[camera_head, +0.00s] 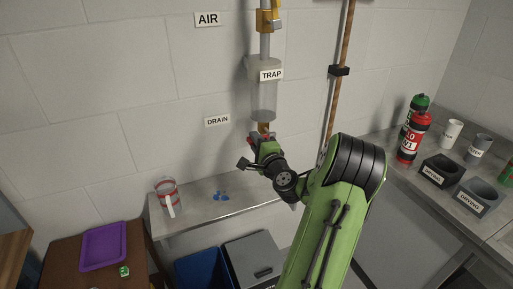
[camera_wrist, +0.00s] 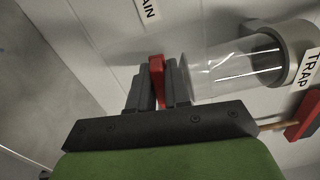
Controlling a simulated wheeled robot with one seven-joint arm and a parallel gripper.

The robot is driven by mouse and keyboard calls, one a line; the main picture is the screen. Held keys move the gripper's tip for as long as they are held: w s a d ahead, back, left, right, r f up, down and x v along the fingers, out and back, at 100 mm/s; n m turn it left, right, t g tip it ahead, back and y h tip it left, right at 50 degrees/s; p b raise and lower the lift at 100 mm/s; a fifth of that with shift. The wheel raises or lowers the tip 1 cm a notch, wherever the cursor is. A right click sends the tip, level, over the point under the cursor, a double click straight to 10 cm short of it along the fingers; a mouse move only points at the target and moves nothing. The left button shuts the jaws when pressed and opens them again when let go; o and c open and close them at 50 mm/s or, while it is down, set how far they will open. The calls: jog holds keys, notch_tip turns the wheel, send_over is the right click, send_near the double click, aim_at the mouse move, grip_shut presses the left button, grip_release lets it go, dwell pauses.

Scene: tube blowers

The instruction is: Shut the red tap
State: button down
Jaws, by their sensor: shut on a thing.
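The red tap's handle (camera_wrist: 157,75) shows between the dark fingers of my gripper (camera_wrist: 160,88) in the wrist view. The fingers are shut on it and cover part of it. In the head view my gripper (camera_head: 264,141) is just below the clear trap (camera_head: 264,100), where a little red and brass shows. The trap (camera_wrist: 232,66) lies close beside the fingers in the wrist view. My gripper hides most of the tap's body, so I cannot tell how far it is turned.
A copper pipe (camera_head: 340,110) runs down the wall to the right. Another red piece (camera_wrist: 303,117) shows near the trap in the wrist view. Below are a steel shelf (camera_head: 200,187) with a red-and-white jug (camera_head: 166,188) and blue bits, and bins (camera_head: 253,261). Bottles (camera_head: 413,140) stand right.

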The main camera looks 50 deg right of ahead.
jog(key=shift+f+n+b, duration=0.5)
jog(key=shift+n+b, duration=0.2)
jog(key=shift+b, duration=0.2)
jog(key=c, duration=1.2)
grip_release()
jog(key=shift+o, duration=0.2)
jog(key=shift+s, duration=0.1)
jog(key=b+v, duration=0.6)
jog(key=v, duration=0.9)
jog(key=shift+s+a+b, duration=0.2)
jog(key=shift+s+b, duration=0.05)
jog(key=shift+b, duration=0.1)
